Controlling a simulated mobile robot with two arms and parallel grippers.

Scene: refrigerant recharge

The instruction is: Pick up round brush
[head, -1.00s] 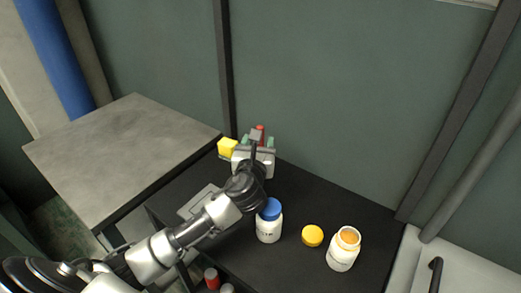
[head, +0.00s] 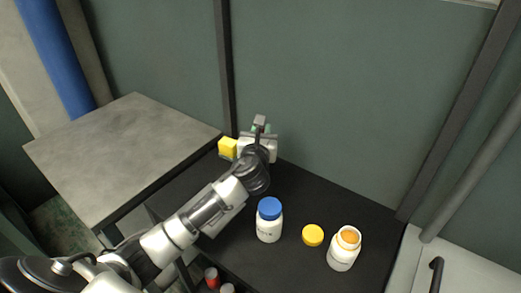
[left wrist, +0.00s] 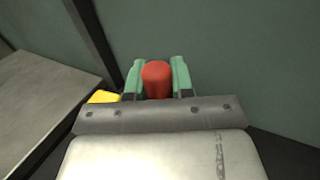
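A red, round-topped piece, perhaps part of the round brush (left wrist: 156,80), stands between the green fingers of my left gripper (left wrist: 157,82) in the left wrist view. The fingers flank it closely on both sides; whether they press on it is not clear. In the head view my left gripper (head: 262,130) is at the back of the black table top (head: 320,195), near the wall. No bristles show. My right gripper is not in view.
A yellow block (head: 228,147) sits just left of my left gripper. A white bottle with a blue cap (head: 269,222), a yellow lid (head: 313,235) and an open white jar (head: 344,250) stand to the front right. A grey table (head: 120,150) is at left.

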